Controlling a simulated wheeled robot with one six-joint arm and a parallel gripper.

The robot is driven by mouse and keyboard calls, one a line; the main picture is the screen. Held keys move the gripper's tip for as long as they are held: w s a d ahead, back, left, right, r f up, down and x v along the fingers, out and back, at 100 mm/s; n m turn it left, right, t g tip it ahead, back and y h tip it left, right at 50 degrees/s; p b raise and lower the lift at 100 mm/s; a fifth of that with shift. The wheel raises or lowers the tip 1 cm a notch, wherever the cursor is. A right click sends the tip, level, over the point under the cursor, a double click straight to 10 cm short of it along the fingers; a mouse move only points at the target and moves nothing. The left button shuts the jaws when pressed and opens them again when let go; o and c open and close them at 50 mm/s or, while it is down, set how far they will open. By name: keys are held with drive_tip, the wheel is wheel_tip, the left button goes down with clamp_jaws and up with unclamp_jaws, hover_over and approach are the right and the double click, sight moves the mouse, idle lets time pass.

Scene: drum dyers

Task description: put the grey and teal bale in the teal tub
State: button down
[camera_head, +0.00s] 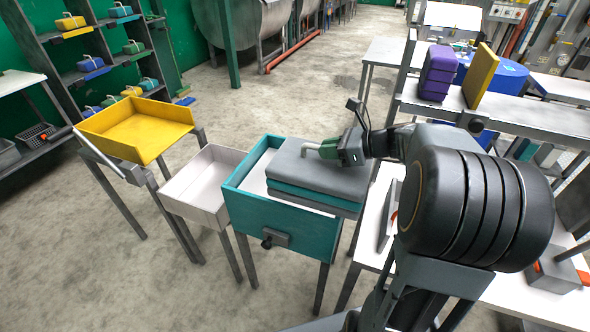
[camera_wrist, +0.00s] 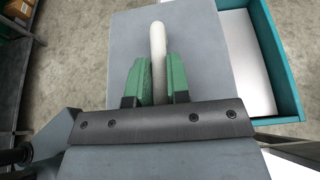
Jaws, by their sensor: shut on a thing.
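The grey and teal bale (camera_head: 311,181) is a flat layered block, grey on top with teal below. My gripper (camera_head: 323,150) is shut on the pale handle on its top; the wrist view shows the green fingers (camera_wrist: 159,80) on either side of the handle (camera_wrist: 158,50). The teal tub (camera_head: 284,222) stands on legs beneath the bale. The bale is over the tub's right part and overhangs its right side. The tub's white floor shows at the left in the head view and at the right in the wrist view (camera_wrist: 248,65). I cannot tell whether the bale touches the rim.
A white tub (camera_head: 196,206) and a yellow tub (camera_head: 131,150) stand left of the teal one. Shelves (camera_head: 75,54) with small coloured bales are at the far left. A purple bale (camera_head: 438,72) and a yellow board (camera_head: 481,76) stand on a bench at the right. Open floor lies behind.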

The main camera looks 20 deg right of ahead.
sight(300, 143)
drive_tip(key=w+a+f, duration=0.1)
drive_tip(key=w, duration=0.2)
drive_tip(key=w+a+f, duration=0.1)
drive_tip(key=w, duration=0.2)
drive_tip(key=w+a+f, duration=0.2)
drive_tip(key=w, duration=0.1)
drive_tip(key=shift+w+p, duration=0.15)
drive_tip(key=shift+p, duration=0.2)
drive_tip(key=w+f, duration=0.1)
drive_tip(key=f, duration=0.1)
drive_tip(key=w+a+f, duration=0.1)
drive_tip(key=w+f, duration=0.1)
drive_tip(key=shift+a, duration=0.1)
drive_tip(key=shift+w+a+f, duration=0.3)
drive_tip(key=shift+w+f, duration=0.2)
drive_tip(key=shift+f, duration=2)
